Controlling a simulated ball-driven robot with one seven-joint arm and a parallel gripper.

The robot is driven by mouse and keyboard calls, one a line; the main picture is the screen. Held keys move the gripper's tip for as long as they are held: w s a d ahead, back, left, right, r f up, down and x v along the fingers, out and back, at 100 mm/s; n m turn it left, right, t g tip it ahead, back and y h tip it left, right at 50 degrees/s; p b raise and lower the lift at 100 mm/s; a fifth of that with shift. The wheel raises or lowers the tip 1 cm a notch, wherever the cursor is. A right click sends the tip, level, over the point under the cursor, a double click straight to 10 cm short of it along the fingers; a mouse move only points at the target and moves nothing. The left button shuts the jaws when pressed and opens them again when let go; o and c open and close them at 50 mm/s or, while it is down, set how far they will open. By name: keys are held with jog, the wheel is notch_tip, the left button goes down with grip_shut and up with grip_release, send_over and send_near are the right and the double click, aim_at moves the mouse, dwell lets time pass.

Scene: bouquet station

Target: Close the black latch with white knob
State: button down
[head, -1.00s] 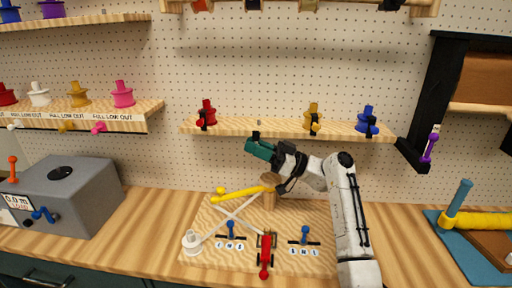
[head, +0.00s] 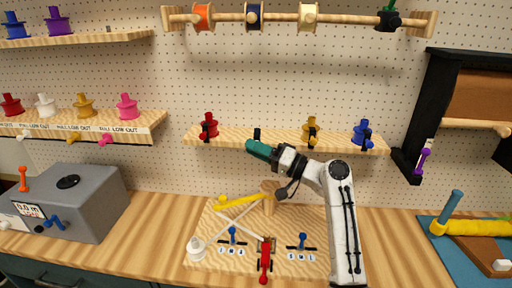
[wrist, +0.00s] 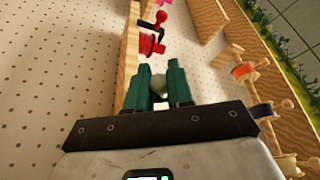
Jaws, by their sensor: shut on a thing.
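The black latch (head: 257,134) is a small dark upright piece at the front of the middle shelf, between the red and yellow spools. My gripper (head: 250,146) has teal fingers and is at the shelf's front edge, just below the latch. In the wrist view, a pale round knob (wrist: 158,84) sits between the fingertips, and my gripper (wrist: 158,77) is shut on it. The fingers hide the knob in the head view. The latch's pivot and its exact angle cannot be made out.
The middle shelf (head: 230,136) also bears a red spool (head: 209,126), a yellow spool (head: 312,130) and a blue spool (head: 361,131), with latches. A rail of spools (head: 280,17) hangs above. A wooden board with levers (head: 290,265) lies on the bench below.

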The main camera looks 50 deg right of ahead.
jog(key=m, duration=0.1)
jog(key=r+m+h, duration=0.1)
jog(key=m, duration=0.1)
jog(key=m+g, duration=0.1)
jog(key=shift+w+d+r+m+h, duration=0.25)
jog(key=shift+d+r+m+h, duration=0.05)
jog(key=shift+m, duration=0.1)
jog(key=shift+w+d+r+m+g+h+p, duration=0.15)
jog(key=shift+m+g+p, duration=0.1)
jog(key=shift+m, duration=0.4)
jog(key=shift+w+d+r+m+g+h+p, duration=0.15)
jog(key=shift+m+g, duration=0.1)
jog(key=shift+m, duration=0.4)
jog(key=c, duration=1.1)
grip_release()
jog(key=shift+o, duration=0.2)
